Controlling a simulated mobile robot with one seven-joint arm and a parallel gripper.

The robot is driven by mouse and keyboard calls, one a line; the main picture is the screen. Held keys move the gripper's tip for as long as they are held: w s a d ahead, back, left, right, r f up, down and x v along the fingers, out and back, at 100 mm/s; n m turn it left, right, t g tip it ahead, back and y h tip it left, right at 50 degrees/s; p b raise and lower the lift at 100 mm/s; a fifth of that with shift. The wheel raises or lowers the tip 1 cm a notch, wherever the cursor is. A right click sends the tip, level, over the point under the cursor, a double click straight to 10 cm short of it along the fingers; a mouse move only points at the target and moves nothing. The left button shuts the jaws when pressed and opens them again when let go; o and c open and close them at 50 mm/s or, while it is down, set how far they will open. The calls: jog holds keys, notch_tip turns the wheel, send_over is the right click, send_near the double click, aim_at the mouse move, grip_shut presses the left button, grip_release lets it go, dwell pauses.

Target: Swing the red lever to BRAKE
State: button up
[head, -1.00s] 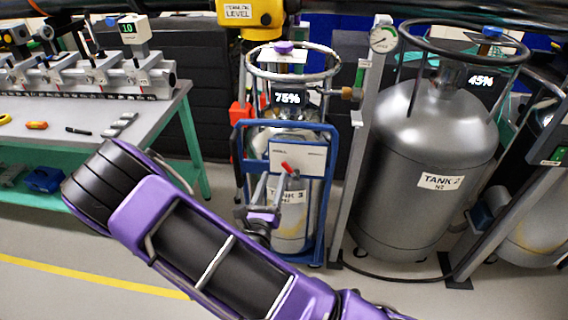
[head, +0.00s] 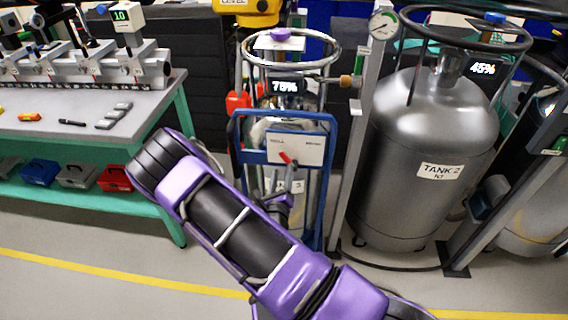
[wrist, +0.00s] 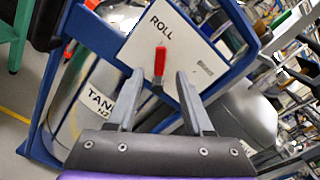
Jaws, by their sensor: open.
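The red lever (head: 286,158) is on a white plate (head: 310,147) fixed to the blue cart frame (head: 236,140) around tank 3. In the wrist view the red lever (wrist: 160,62) points up toward the word ROLL on the white plate (wrist: 185,50). The plate's other word, at its right side, is too small to read surely. My gripper (wrist: 159,82) is open, with one finger on each side of the lever's lower part. I cannot tell whether either finger touches it. In the head view my gripper (head: 281,190) is just below the plate, partly hidden by my arm.
Tank 2 (head: 435,140) stands to the right behind a grey post (head: 357,130). A workbench (head: 70,145) with tools and bins is at the left. A yellow line (head: 110,273) crosses the open floor in front.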

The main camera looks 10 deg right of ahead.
aim_at(285, 159)
jog(key=x, duration=0.5)
grip_shut()
dwell(1.4)
